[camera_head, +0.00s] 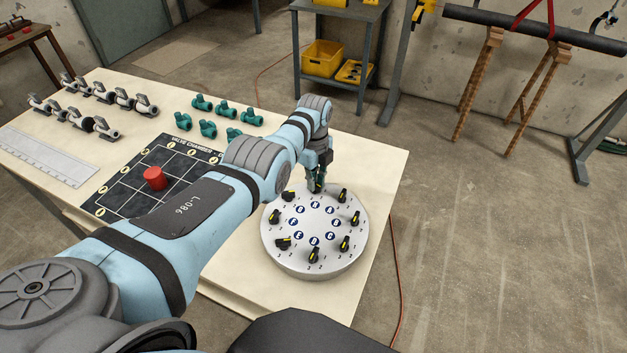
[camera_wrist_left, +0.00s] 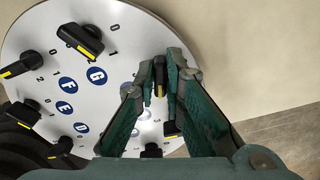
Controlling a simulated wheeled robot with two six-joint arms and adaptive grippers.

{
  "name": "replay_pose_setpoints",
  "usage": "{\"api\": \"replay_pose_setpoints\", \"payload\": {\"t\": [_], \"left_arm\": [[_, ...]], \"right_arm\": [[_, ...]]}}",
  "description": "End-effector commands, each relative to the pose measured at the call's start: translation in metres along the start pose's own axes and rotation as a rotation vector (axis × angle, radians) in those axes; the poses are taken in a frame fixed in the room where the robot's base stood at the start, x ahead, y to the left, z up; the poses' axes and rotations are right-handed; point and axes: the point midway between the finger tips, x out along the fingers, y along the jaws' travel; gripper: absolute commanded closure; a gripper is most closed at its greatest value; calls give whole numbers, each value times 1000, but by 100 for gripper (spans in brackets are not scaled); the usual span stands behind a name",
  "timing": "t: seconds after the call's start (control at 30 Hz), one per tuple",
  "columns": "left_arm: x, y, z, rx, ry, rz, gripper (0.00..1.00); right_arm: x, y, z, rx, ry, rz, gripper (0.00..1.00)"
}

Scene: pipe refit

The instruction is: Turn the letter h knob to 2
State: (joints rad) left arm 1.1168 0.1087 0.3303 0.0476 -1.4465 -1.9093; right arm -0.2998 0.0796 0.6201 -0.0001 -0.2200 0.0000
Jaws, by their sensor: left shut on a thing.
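A round silver dial panel (camera_head: 282,256) lies on the table, with several black, yellow-marked knobs around a ring of blue letter discs. My left gripper (camera_head: 317,186) reaches down to the panel's far edge and hides the knob there. In the left wrist view my left gripper (camera_wrist_left: 163,82) is shut on a black knob (camera_wrist_left: 159,90) with a yellow mark. It is the knob beside the G knob (camera_wrist_left: 80,38), which fits the letter h knob. My right gripper is not in view.
Neighbouring knobs (camera_head: 342,195) and (camera_head: 288,196) stand close on both sides of the gripper. Green valves (camera_head: 208,129), grey valves (camera_head: 103,93) and a red cylinder (camera_head: 154,178) on a black grid board (camera_head: 112,198) lie to the left. The table's right edge is near the panel.

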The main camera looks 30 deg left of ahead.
Motion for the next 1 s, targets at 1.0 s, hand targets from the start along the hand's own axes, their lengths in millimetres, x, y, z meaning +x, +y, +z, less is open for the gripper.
{"api": "replay_pose_setpoints", "payload": {"t": [1.0], "left_arm": [[4,3,-4,234,10,12,82]], "right_arm": [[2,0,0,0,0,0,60]]}}
